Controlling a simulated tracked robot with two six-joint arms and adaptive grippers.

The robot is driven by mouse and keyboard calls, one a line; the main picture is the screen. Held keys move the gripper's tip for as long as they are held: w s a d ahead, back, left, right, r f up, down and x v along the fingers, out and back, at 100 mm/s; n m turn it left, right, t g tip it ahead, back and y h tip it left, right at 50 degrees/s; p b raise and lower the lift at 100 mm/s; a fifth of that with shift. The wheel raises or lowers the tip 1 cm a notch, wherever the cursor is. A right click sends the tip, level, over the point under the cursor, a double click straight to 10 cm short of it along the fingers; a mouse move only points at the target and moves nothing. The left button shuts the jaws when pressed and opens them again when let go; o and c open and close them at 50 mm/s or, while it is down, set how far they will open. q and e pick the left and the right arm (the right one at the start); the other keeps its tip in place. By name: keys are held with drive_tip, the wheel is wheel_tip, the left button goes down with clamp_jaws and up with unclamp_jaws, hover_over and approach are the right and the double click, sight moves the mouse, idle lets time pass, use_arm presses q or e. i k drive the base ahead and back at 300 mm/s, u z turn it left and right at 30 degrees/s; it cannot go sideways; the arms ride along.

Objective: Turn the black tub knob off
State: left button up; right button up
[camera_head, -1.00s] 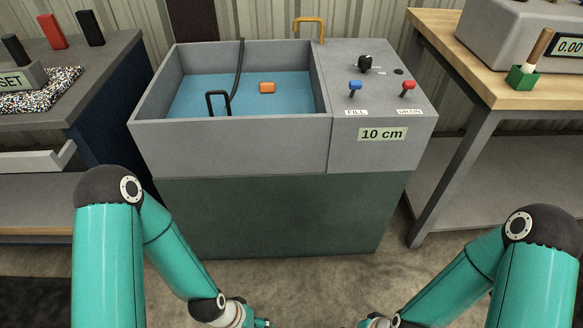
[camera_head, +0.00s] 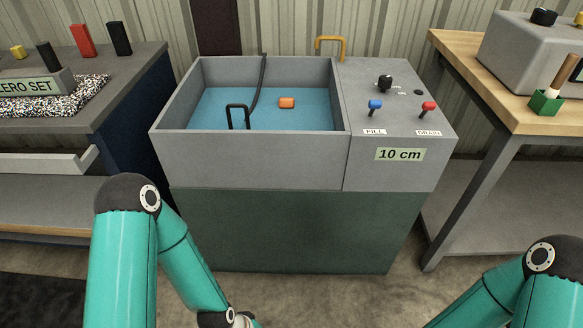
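The black tub knob (camera_head: 385,82) sits upright on the grey top panel (camera_head: 362,101) at the right of the tub. Small marks show beside it, too small to read. A blue lever (camera_head: 375,106) labelled FILL and a red lever (camera_head: 427,108) labelled DRAIN stand in front of it. The tub (camera_head: 250,158) holds blue water, and its display (camera_head: 400,154) reads 10 cm. My two arms come in low at the left and right, well short of the tub. Both grippers are below the picture's lower edge.
A wooden-topped bench (camera_head: 500,95) stands right, a grey bench (camera_head: 125,75) left. Floor in front is clear.

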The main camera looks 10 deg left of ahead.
sight(385, 81)
drive_tip(key=z, duration=1.2)
drive_tip(key=i, duration=0.15)
drive_tip(key=u, duration=2.8)
drive_tip(key=k, duration=1)
drive_tip(key=z, duration=0.65)
drive_tip(key=i, duration=1)
drive_tip(key=z, duration=0.05)
